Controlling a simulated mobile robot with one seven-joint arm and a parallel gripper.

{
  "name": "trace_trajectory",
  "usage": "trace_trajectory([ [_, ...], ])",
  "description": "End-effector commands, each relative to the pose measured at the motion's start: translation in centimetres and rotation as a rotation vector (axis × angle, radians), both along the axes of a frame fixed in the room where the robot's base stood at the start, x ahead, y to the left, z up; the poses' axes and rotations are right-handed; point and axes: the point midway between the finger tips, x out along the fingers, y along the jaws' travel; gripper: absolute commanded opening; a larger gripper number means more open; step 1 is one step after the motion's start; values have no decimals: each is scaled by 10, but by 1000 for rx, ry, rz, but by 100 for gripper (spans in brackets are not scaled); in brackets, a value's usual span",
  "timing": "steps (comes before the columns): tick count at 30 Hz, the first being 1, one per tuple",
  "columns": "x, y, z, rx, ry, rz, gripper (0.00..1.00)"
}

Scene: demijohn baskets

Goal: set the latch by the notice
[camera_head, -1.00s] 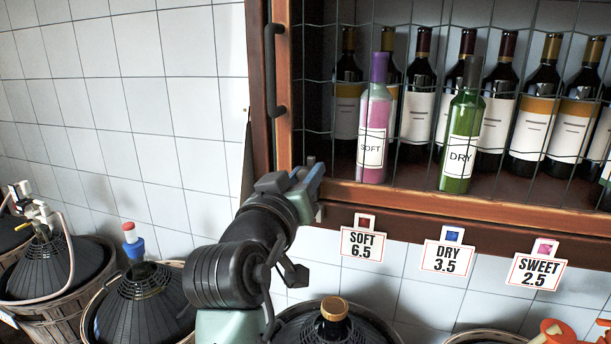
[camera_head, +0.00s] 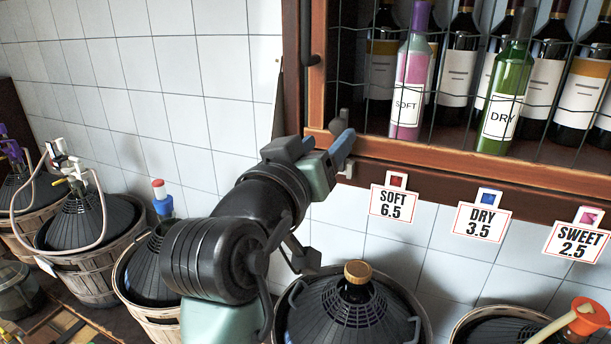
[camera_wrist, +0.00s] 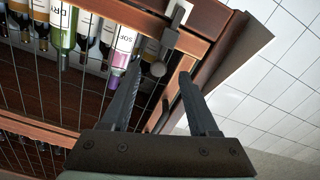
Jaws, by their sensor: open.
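The latch (camera_wrist: 172,36) is a grey metal piece with a bar and rounded ends on the cabinet frame in the wrist view. In the head view a grey upright piece that looks like it (camera_head: 344,117) shows at the cabinet's lower left corner, partly hidden by my gripper (camera_head: 330,147). My gripper is open and empty in the wrist view (camera_wrist: 160,72), its fingertips pointing toward the latch, with a gap to it. Price cards reading SOFT 6.5 (camera_head: 395,204), DRY 3.5 (camera_head: 481,224) and SWEET 2.5 (camera_head: 577,244) hang below the shelf. I cannot tell which writing is the notice.
Wire mesh covers the cabinet's front, with a pink SOFT bottle (camera_head: 409,85), a green DRY bottle (camera_head: 503,95) and several dark bottles behind it. A dark handle (camera_head: 306,35) is on the left frame. Basketed demijohns (camera_head: 352,305) stand below. The tiled wall is bare at left.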

Motion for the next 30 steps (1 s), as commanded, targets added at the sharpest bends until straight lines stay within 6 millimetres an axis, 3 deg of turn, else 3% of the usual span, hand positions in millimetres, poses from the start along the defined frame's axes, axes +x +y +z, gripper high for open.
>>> trace_trajectory([
  [6,-43,15,-4,0,-2,4,61],
  [10,-59,20,-2,0,-1,1,61],
  [25,-68,21,2,3,-10,6,61],
  [28,-70,15,18,21,-96,50,61],
  [30,-77,9,40,45,-211,109,61],
])
